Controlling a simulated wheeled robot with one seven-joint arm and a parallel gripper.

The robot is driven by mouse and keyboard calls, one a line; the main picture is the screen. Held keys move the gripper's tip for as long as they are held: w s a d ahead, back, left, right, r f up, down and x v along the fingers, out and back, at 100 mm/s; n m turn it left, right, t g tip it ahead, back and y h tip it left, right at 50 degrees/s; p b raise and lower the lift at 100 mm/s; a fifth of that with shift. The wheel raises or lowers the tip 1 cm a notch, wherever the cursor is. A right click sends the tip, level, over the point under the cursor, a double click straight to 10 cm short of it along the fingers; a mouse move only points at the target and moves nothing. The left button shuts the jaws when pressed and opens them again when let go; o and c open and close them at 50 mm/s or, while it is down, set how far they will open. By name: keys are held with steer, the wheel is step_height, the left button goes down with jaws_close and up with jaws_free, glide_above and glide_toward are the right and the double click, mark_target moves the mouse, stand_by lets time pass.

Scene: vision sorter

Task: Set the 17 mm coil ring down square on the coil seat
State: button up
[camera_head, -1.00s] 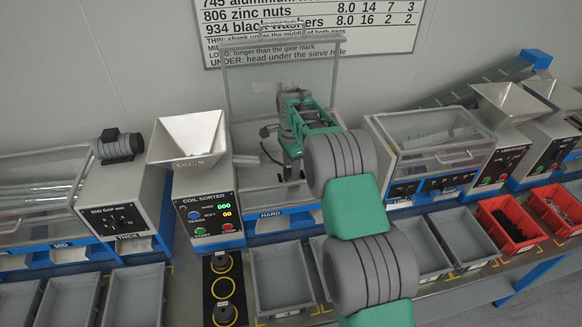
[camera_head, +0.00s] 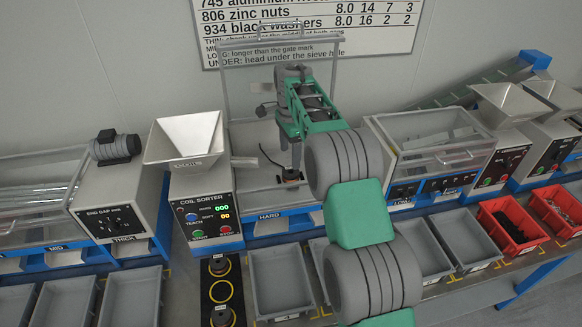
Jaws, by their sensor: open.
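My gripper (camera_head: 292,166) is small in the head view, above the deck of the coil sorter (camera_head: 207,215). It points down and is open. Just below it, a small dark round piece with a brownish tint (camera_head: 291,177) sits on the deck. I take this spot to be the coil seat, but I cannot tell the ring from the seat at this size. Whether the ring lies flat and square cannot be made out. The fingertips are close above the piece; any contact is too small to see.
The sorter's clear cover (camera_head: 334,85) stands raised behind my arm. A metal hopper (camera_head: 186,138) is at the left. Grey bins (camera_head: 281,280) and red bins (camera_head: 509,227) line the front.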

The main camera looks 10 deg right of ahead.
steer(key=s+r+n+t, duration=0.2)
steer(key=s+r+n, duration=0.5)
steer(key=s+r, duration=0.5)
steer(key=s+f+n+t, duration=0.1)
steer(key=s+n, duration=0.3)
steer(key=s, duration=0.6)
steer(key=s+f+n+t, duration=0.1)
steer(key=s+f+n, duration=0.3)
steer(key=s, duration=0.6)
steer(key=shift+s+f+n, duration=0.25)
steer(key=shift+s+n, duration=0.05)
steer(key=shift+n, duration=0.1)
steer(key=shift+a, duration=0.1)
